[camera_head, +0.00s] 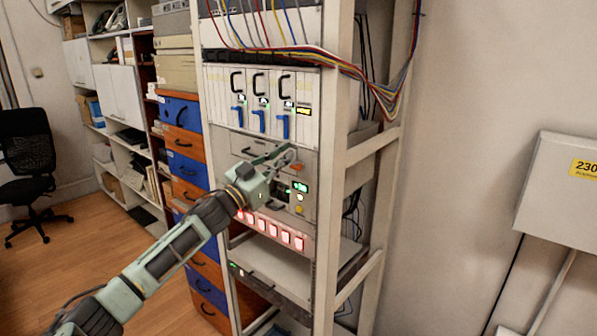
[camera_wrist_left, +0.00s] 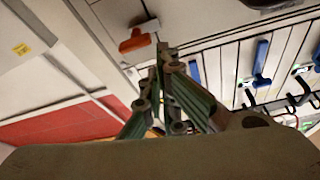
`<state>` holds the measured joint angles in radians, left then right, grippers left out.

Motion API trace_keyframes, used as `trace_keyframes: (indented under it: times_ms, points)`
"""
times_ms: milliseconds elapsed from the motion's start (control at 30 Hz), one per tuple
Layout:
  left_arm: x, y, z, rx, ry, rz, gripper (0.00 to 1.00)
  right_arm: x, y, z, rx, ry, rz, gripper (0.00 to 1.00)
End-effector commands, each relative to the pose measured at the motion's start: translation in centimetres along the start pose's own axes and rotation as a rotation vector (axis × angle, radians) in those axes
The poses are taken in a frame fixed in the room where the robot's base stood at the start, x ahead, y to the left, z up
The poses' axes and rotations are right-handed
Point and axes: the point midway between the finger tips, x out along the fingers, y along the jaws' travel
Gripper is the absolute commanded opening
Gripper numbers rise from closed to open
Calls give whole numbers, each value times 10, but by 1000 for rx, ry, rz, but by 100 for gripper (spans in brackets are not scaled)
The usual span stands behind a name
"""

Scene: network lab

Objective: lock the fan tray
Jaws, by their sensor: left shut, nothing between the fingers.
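The fan tray appears to be the grey panel (camera_head: 222,152) in the rack below the modules with blue levers. An orange lever (camera_head: 297,168) sits at its right end; in the left wrist view the orange lever (camera_wrist_left: 136,40) lies roughly level, on a pale pivot piece. My left gripper (camera_head: 286,155) is in front of the panel, fingers shut and empty. In the left wrist view its fingertips (camera_wrist_left: 161,52) are just right of the orange lever, close to it; I cannot tell whether they touch. The gripper hides part of the panel. My right gripper is not in view.
Above are modules with blue levers (camera_head: 258,121) and black handles. Coloured cables (camera_head: 320,60) hang above and right. A rack post (camera_head: 333,150) stands right of the panel. Red-lit units (camera_head: 268,228) are below. Blue and orange drawers (camera_head: 183,140) stand left.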

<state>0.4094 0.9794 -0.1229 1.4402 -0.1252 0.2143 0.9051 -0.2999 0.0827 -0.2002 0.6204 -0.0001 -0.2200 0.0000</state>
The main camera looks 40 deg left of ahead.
Motion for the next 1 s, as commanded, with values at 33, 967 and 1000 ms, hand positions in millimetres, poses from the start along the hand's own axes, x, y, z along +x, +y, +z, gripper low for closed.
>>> trace_keyframes:
  times_ms: [33, 967, 1000]
  points:
    - [0, 0, 0, 0, 0, 0, 0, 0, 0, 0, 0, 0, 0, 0]
    - [-12, -6, -30, 3, -4, 1, 0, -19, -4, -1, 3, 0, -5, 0]
    - [-17, -5, -30, 1, -4, 0, 0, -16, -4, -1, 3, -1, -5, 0]
